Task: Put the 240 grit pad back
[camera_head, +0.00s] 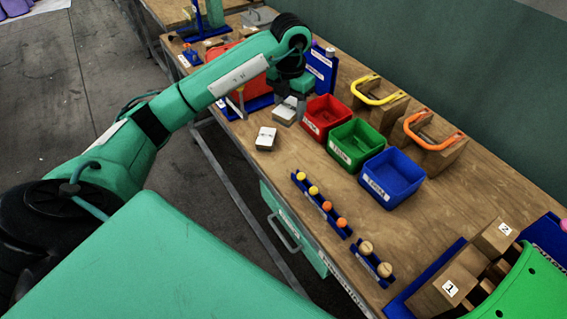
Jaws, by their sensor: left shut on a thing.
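My left gripper (290,98) reaches over the bench from the left, in front of the blue labelled rack (321,68). It is shut on a small grey block-like pad (286,112), held just left of the red bin. A second pale grey pad (266,138) lies on the bench nearer its front edge, apart from the gripper. The print on both pads is too small to read, so I cannot tell which is 240 grit. My right gripper is not in view.
Red (322,117), green (353,146) and blue (393,180) open bins stand in a row right of the held pad. Wooden blocks with a yellow handle (378,92) and an orange handle (432,134) stand behind. Blue strips with knobs (321,205) lie in front.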

